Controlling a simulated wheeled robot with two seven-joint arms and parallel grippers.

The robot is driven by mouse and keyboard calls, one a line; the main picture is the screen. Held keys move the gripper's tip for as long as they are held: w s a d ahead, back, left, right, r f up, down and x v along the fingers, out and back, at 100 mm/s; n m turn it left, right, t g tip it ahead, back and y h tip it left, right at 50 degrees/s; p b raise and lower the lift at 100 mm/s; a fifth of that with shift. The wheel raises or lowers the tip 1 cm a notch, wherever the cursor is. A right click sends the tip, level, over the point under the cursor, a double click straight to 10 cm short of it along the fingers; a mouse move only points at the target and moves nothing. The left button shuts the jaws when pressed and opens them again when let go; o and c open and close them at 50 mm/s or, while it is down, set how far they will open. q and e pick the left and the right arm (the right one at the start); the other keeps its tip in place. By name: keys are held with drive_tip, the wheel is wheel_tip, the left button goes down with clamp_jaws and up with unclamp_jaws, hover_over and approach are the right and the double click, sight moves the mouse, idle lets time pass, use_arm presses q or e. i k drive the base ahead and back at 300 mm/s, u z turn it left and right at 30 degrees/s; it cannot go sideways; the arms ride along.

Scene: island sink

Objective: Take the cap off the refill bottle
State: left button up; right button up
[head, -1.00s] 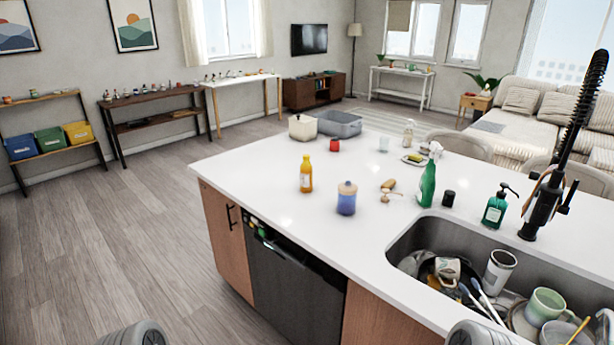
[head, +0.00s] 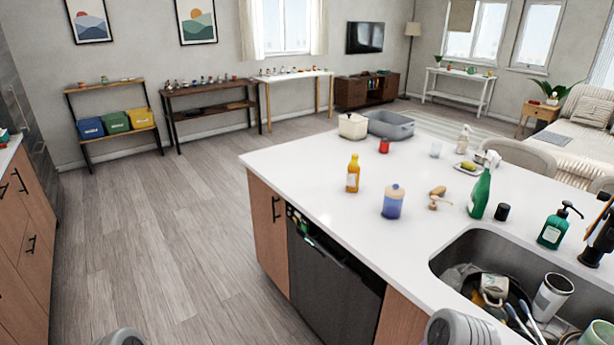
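An upright orange bottle (head: 352,174) with a narrow neck and a yellowish cap on top stands on the white island counter near its left edge. It looks like the refill bottle, but its label is too small to read. A green spray bottle (head: 480,193) and a dark green pump soap bottle (head: 553,229) stand farther right, by the sink. Neither gripper is in view. Only grey rounded parts of my arms show at the bottom edge, and nothing of mine is near the bottles.
A small black cylinder (head: 502,212) stands near the sink (head: 446,262), which is full of dishes. A grey bin (head: 391,125) and red cup (head: 384,146) are behind. Floor left of the island is clear.

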sight(354, 168)
drive_tip(key=u, duration=1)
drive_tip(key=i, duration=2.4)
drive_tip(key=z, duration=3.1)
